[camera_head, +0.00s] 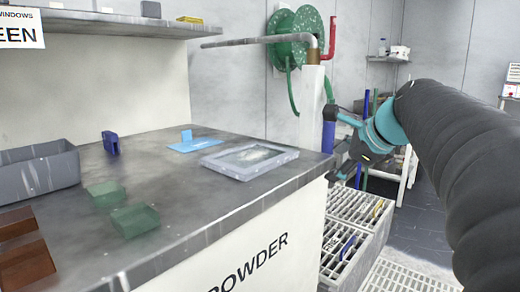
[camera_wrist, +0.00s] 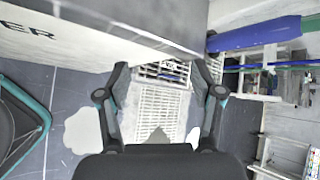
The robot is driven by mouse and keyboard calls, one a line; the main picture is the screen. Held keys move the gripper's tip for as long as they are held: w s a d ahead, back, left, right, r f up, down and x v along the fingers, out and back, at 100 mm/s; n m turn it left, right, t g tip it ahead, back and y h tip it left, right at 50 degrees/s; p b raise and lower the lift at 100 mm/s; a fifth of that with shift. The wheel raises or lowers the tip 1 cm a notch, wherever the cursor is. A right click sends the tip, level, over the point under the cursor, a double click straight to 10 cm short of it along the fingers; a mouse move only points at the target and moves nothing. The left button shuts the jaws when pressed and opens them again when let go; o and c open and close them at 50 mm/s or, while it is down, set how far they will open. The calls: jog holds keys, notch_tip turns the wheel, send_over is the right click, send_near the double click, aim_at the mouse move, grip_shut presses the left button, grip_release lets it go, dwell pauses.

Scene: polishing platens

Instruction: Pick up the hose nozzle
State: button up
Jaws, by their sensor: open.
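My gripper (camera_head: 338,147) is at the right of the head view, beside the right end of the steel counter. In the wrist view my gripper (camera_wrist: 160,68) has its two fingers spread, with nothing between them but the floor grating beyond. A green hose (camera_head: 292,92) hangs from a green reel (camera_head: 296,36) on the back wall, left of my gripper and farther back.
The steel counter (camera_head: 180,229) holds a grey bin (camera_head: 38,170), green blocks (camera_head: 135,220), brown blocks (camera_head: 25,262) and a grey tray (camera_head: 249,161). Slatted grates (camera_head: 345,245) lie below. A blue cylinder (camera_wrist: 255,35) is right of my fingers.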

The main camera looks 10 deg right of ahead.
jog(key=w+d+r+m+t+b, duration=0.1)
jog(key=w+d+r+m+t, duration=0.3)
jog(key=d+r+m, duration=0.55)
jog(key=a+r+b+x, duration=0.1)
jog(key=x, duration=1.3)
jog(key=shift+w+m+y+b, duration=0.25)
jog(key=shift+m+y+b, duration=0.05)
jog(key=shift+m+b, duration=0.1)
grip_shut()
